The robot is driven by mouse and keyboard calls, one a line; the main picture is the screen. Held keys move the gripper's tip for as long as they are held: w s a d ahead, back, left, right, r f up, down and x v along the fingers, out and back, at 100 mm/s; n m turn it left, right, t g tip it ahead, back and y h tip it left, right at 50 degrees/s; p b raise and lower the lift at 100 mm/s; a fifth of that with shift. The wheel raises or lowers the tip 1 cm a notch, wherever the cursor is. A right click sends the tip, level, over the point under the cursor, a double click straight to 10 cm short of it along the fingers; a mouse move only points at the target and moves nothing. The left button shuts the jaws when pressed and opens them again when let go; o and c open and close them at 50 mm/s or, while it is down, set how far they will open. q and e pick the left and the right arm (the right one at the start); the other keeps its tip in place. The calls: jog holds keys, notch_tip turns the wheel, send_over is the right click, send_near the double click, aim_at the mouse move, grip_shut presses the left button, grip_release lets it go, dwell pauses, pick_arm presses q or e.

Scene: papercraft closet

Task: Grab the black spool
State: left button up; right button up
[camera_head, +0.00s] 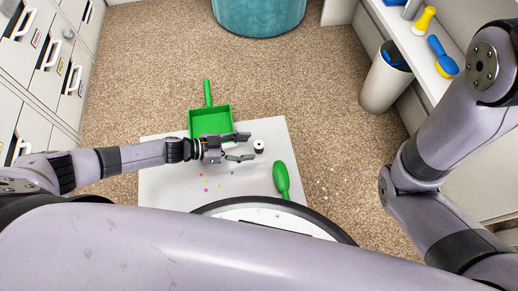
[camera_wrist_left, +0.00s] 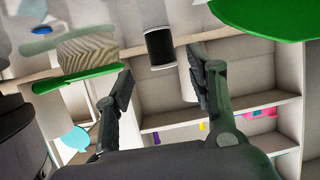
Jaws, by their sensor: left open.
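The black spool (camera_head: 259,146), with a white top, stands on a pale board (camera_head: 160,193) on the floor in the head view. It shows as a black cylinder with pale ends (camera_wrist_left: 159,47) in the left wrist view. My left gripper (camera_head: 250,147) is open and empty, its fingers pointing right at the spool. In the left wrist view the gripper (camera_wrist_left: 159,82) has the spool centred just beyond its spread fingertips; I cannot tell whether either finger touches it. My right arm is partly in view, but its gripper is not.
A green dustpan (camera_head: 211,121) lies just behind my left gripper. A green brush (camera_head: 281,178) lies to the right of the spool, near the board's front. Small coloured scraps (camera_head: 207,181) lie in front of the gripper. Carpet to the right (camera_head: 325,120) is mostly clear.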

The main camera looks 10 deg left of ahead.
aim_at(257, 145)
pick_arm(q)
jog(key=b+x, duration=0.3)
jog(key=x, duration=0.1)
jog(key=shift+w+r+b, duration=0.15)
jog(key=shift+w+b, duration=0.1)
jog(key=shift+b, duration=0.1)
jog(key=shift+w+d, duration=0.2)
jog(key=shift+d, duration=0.3)
jog(key=shift+c, duration=0.2)
jog(key=c, duration=0.9)
